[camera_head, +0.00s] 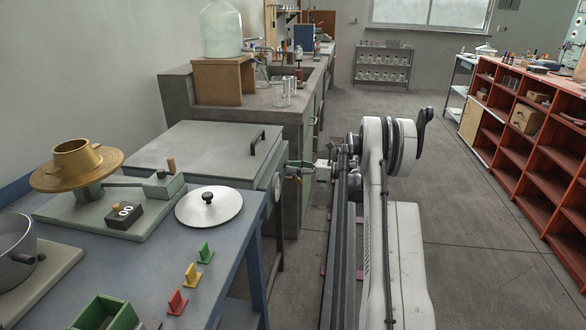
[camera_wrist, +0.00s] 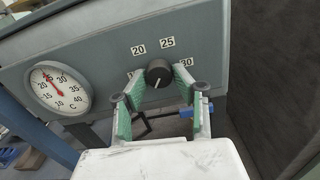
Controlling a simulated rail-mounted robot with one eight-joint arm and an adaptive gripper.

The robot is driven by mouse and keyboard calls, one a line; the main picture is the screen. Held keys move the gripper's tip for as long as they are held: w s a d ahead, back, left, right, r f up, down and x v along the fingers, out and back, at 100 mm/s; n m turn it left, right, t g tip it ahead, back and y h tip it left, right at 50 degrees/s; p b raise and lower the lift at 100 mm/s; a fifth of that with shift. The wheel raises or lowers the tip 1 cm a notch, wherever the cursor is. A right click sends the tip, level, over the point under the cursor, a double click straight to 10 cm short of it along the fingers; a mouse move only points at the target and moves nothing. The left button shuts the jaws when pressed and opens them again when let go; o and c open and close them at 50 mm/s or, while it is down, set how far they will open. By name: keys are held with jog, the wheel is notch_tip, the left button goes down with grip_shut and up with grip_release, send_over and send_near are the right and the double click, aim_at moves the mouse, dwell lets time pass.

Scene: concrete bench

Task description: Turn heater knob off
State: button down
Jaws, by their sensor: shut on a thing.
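The heater is a grey box with a lid and black handle (camera_head: 257,141), standing beyond the blue bench in the head view. Its front panel (camera_wrist: 100,60) fills much of the wrist view. The dark round heater knob (camera_wrist: 158,71) sits below number labels 20, 25 and 30, and a pale mark shows on its lower part. My gripper (camera_wrist: 159,77) has a green-padded finger on each side of the knob and is shut on it. In the head view my gripper (camera_head: 308,169) reaches the heater's right side, where the knob cannot be made out.
A round thermometer dial (camera_wrist: 60,88) is left of the knob, and a blue-ended black bar (camera_wrist: 188,112) lies below it. A blue bench (camera_head: 150,265) with coloured markers stands in front. A concrete bench (camera_head: 250,98) stands behind the heater. Red shelves (camera_head: 515,130) line the right, with open floor between.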

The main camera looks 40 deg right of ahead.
jog(key=shift+n, duration=0.7)
jog(key=c, duration=1.4)
grip_release()
jog(key=v, duration=1.2)
